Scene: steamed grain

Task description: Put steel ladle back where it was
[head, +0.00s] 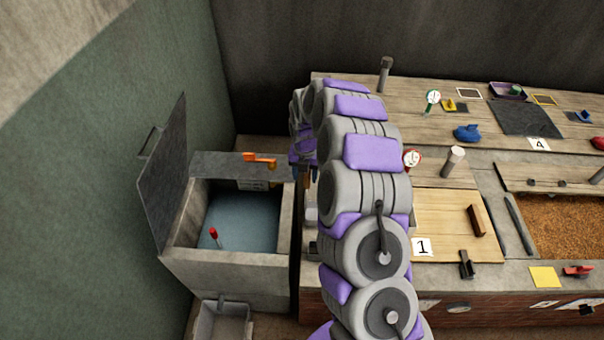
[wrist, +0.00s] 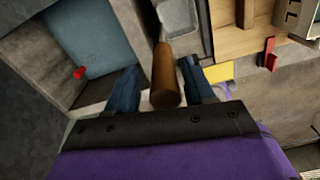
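A brown wooden handle (wrist: 164,75), which looks like the steel ladle's, stands between the two blue fingers of my gripper (wrist: 160,85) in the wrist view. Gaps show beside the handle, so the fingers look open around it and not closed on it. The handle's far end and any ladle bowl are not clear. In the head view my gripper (head: 304,172) points down between the basin and the workbench, partly behind my arm. A bit of the brown handle (head: 307,182) shows between its fingers there.
The water basin (head: 180,252) with a raised lid (head: 165,185) stands left; a red-tipped tool (head: 214,236) is in it. An orange item (head: 260,159) sits at its back edge. A small grey bin (head: 222,322) is in front. The workbench (head: 350,92) lies right with several tools.

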